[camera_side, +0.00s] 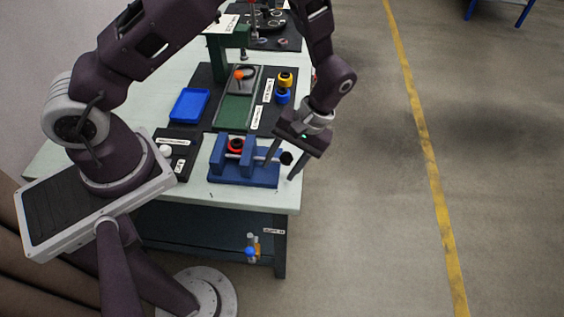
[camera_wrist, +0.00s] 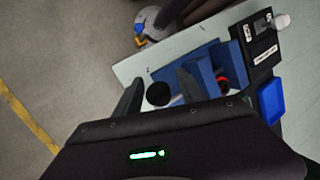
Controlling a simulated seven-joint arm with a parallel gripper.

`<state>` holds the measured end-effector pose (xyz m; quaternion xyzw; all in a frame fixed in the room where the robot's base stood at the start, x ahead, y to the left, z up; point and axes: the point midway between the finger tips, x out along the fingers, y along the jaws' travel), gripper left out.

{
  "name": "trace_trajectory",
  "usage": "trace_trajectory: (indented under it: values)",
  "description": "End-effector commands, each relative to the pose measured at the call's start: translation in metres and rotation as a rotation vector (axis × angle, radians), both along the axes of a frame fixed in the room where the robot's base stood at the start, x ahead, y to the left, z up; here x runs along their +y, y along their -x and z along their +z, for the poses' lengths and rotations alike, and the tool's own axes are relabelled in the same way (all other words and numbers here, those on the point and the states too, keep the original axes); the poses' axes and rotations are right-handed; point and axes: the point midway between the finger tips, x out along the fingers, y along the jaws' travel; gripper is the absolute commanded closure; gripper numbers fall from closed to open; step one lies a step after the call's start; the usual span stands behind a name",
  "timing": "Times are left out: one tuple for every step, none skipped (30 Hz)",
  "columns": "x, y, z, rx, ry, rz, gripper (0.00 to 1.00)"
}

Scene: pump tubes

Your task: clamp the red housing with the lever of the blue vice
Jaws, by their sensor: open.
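The blue vice (camera_side: 232,178) stands at the front right of the bench. The red housing (camera_side: 236,144) sits between its jaws, and part of it shows in the wrist view (camera_wrist: 222,79). The vice's lever ends in a black knob (camera_side: 286,158) on the right side, over the bench edge. My gripper (camera_side: 279,168) is open and points down at the knob, one finger on either side of it in the side view. In the wrist view the black knob (camera_wrist: 158,94) lies between my two fingers. I cannot tell whether either finger touches it.
A blue tray (camera_side: 189,105), a green press (camera_side: 222,42), and yellow and blue rings (camera_side: 284,86) stand farther back on the bench. A dark plate with a white knob (camera_side: 165,151) lies left of the vice. The floor to the right is clear.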

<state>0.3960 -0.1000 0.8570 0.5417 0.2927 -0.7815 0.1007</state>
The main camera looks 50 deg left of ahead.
Motion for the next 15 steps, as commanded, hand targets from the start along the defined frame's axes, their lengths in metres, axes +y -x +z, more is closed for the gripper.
trace_trajectory:
  values:
    - [-0.001, -0.002, 0.004, -0.003, 0.001, 0.0, 0.53]
    - [-0.002, -0.005, 0.008, -0.005, 0.0, -0.001, 0.53]
    - [-0.003, -0.008, 0.015, -0.005, 0.001, 0.0, 0.53]
    - [-0.004, -0.01, 0.021, -0.006, 0.001, -0.001, 0.53]
    - [-0.005, -0.013, 0.027, -0.008, 0.001, -0.002, 0.53]
    - [-0.007, -0.017, 0.035, -0.007, 0.002, -0.001, 0.53]
    - [-0.008, -0.019, 0.04, -0.006, 0.001, -0.002, 0.53]
    - [-0.009, -0.021, 0.046, -0.005, 0.002, -0.001, 0.53]
    - [-0.01, -0.024, 0.051, -0.005, 0.002, -0.001, 0.53]
    - [-0.01, -0.025, 0.055, -0.005, 0.002, -0.001, 0.53]
    - [-0.01, -0.026, 0.058, -0.004, 0.001, 0.0, 0.53]
    - [-0.011, -0.027, 0.061, -0.002, 0.0, 0.0, 0.53]
    - [-0.011, -0.028, 0.062, -0.003, 0.001, 0.0, 0.53]
    - [-0.011, -0.028, 0.063, -0.003, 0.001, 0.0, 0.53]
    - [-0.011, -0.028, 0.064, -0.001, 0.0, 0.0, 0.53]
